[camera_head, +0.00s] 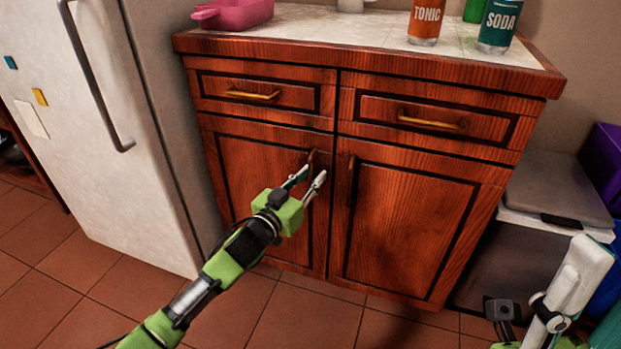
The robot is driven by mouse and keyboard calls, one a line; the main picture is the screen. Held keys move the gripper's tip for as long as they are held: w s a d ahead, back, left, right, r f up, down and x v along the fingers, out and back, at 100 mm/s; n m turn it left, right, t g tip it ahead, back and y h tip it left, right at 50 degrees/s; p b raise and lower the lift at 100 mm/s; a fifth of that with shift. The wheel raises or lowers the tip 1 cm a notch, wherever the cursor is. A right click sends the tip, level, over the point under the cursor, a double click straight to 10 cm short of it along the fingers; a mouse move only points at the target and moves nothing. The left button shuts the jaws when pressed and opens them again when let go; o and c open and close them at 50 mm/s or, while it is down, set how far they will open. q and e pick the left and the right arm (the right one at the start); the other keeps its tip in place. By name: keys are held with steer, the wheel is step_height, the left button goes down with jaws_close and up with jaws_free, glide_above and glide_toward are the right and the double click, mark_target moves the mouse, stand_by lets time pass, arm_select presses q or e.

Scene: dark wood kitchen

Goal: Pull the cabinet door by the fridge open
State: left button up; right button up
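The cabinet door by the fridge (233,166) is the left lower door of the dark wood cabinet, and it looks closed. Its vertical handle (312,158) is near the door's right edge, close to the top. My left gripper (311,177) is in front of this door, with its fingers apart and pointing up at the handle. The handle's lower part is near the fingertips; I cannot tell whether they touch it. The right lower door (405,222) is shut, with its own handle (351,175). My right arm shows at the lower right, but its fingertips cannot be made out.
The white fridge (100,190) stands directly left of the cabinet. Two drawers with brass handles (252,95) (432,122) are shut above the doors. A pink container (235,14), a TONIC bottle (425,22) and a SODA bottle (498,24) stand on the counter. A grey-lidded bin (555,186) is at right.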

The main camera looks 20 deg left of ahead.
arm_select(q)
jaws_close()
steer(key=shift+s, duration=0.15)
